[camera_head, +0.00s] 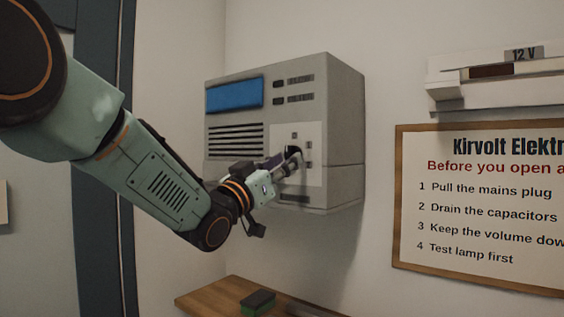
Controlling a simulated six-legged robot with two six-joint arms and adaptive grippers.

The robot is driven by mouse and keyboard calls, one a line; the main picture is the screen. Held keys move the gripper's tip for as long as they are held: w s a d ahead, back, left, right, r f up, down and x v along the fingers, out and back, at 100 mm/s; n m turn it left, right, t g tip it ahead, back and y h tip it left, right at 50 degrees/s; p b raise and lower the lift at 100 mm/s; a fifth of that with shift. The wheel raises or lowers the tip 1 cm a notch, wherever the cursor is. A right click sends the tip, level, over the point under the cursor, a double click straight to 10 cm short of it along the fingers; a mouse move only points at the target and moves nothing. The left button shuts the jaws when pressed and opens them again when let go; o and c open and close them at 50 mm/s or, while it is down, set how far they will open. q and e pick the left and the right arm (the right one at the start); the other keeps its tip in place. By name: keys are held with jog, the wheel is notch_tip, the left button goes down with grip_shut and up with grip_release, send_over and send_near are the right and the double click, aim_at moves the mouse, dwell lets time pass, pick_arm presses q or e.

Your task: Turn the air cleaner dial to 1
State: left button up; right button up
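The air cleaner (235,170) is a grey box on the wall, with a blue panel, dark vent slots and a white dial plate (312,168) on its front. The dial (294,152) is a small dark knob on that plate, mostly hidden by my gripper. The marks around it are too small to read, so its setting cannot be told. My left gripper (284,161) reaches in from the left, with its fingertips at the dial. Whether the fingers are closed on it cannot be made out. My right gripper is not in view.
A wooden shelf (222,296) with a green and black sponge (258,302) is below the air cleaner. A framed sign (480,210) hangs at the right, under a white wall fixture (490,88) labelled 12 V. The wall between cleaner and sign is clear.

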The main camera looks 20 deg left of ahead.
pick_arm(q)
jog(key=shift+w+d, duration=0.1)
jog(key=shift+d, duration=0.05)
jog(key=shift+c, duration=0.7)
jog(key=shift+w+f, duration=0.15)
jog(key=shift+w, duration=0.1)
jog(key=shift+c, duration=0.7)
jog(key=shift+a+f, duration=0.1)
jog(key=shift+a, duration=0.25)
jog(key=c, duration=0.3)
grip_shut()
jog(key=shift+d, duration=0.15)
